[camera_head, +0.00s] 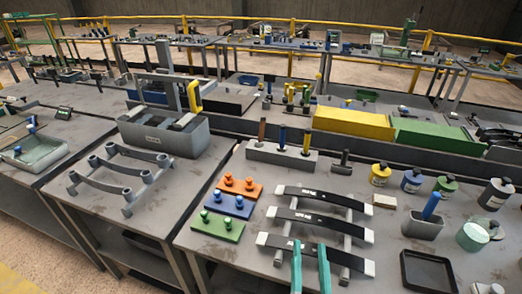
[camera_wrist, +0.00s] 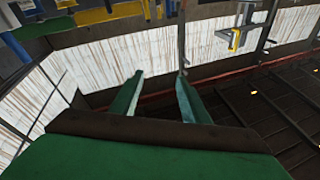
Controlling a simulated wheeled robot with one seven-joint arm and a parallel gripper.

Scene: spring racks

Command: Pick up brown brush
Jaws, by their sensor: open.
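A brown handle (camera_head: 262,132), which looks like the brown brush, stands upright in a long grey holder block (camera_head: 266,152) on the near table. It is the leftmost of three handles there, and its lower end is hidden in the block. My gripper (camera_head: 309,245) shows as two teal fingers at the bottom of the head view, nearer to me than the brush and lower in the picture. The fingers are apart with nothing between them. In the wrist view, my gripper (camera_wrist: 160,76) is also open and empty, and I cannot make out the brush there.
A blue handle (camera_head: 282,137) and a yellow one (camera_head: 307,142) share the block. A rack with black-and-white curved bars (camera_head: 318,195) lies between my gripper and the block. Orange, blue and green knobbed plates (camera_head: 217,228) lie left. Several bottles (camera_head: 411,180) and a black tray (camera_head: 428,272) are right.

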